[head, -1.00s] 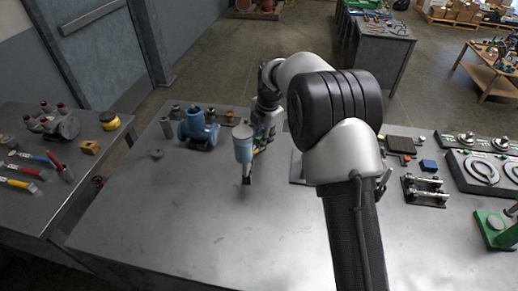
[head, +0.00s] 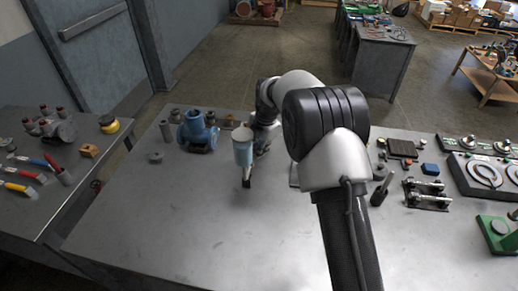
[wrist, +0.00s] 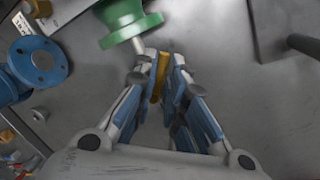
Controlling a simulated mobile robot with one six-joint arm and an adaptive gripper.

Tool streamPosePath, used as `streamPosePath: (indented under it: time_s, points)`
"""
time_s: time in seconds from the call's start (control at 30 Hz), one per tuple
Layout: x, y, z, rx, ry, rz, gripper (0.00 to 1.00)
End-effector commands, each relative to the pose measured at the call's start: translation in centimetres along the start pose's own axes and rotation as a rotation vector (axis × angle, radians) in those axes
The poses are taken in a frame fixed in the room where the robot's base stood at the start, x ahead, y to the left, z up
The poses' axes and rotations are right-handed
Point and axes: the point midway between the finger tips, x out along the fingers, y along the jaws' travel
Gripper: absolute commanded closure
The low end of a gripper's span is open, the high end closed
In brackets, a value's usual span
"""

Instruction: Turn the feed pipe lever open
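The yellow lever (wrist: 161,74) shows in the wrist view as a narrow bar between the fingers of my gripper (wrist: 164,62). The fingers converge on the lever and close against its two sides. Just beyond the fingertips is a round green flange (wrist: 128,30) with a short pale stem beside the lever. I cannot tell from this angle how far the lever is turned. In the head view the lever is hidden, and the fingers are not clearly made out near the end of my arm.
A blue flanged pump body (head: 198,131) stands left of my gripper; its flange (wrist: 40,62) also shows in the wrist view. A black upright handle (head: 381,190), a metal fixture (head: 427,194) and a dial panel (head: 487,175) stand right. The bench front is clear.

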Motion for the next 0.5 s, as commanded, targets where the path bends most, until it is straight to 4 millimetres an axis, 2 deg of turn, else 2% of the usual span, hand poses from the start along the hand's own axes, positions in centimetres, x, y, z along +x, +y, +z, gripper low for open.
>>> streamPosePath:
  time_s: [0.13, 0.5]
  points:
    - [-0.01, 0.0, 0.0, 0.0, 0.0, 0.0, 1.0]
    - [-0.02, 0.03, 0.01, -0.008, 0.002, 0.0, 1.0]
